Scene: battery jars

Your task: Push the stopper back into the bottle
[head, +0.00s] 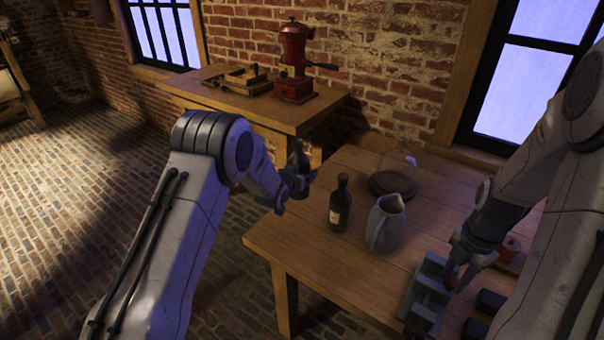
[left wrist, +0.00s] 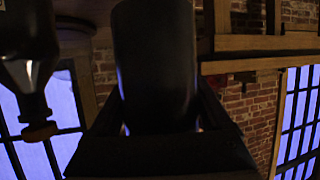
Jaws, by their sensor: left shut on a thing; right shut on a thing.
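A dark bottle (head: 339,207) with a pale label and a brown stopper (head: 343,177) stands upright on the wooden table; the stopper sits at its mouth. In the left wrist view a bottle (left wrist: 28,75) appears upside down with an orange-brown stopper (left wrist: 40,131). My left gripper (head: 300,183) is shut on a dark bottle-like thing (head: 303,160), held off the table's left edge; in the left wrist view it is a dark cylinder (left wrist: 155,65) between the fingers. Its mouth is unclear. My right gripper (head: 461,266) is shut on a small reddish thing (head: 453,277), partly hidden, at the blue-grey tray.
A grey jug (head: 386,224) stands right of the bottle, with a glass dome (head: 397,170) behind. The blue-grey compartmented tray (head: 424,299) lies at the front right, and a red thing (head: 511,244) beyond. A red grinder (head: 294,62) stands on another table. The table's left front is clear.

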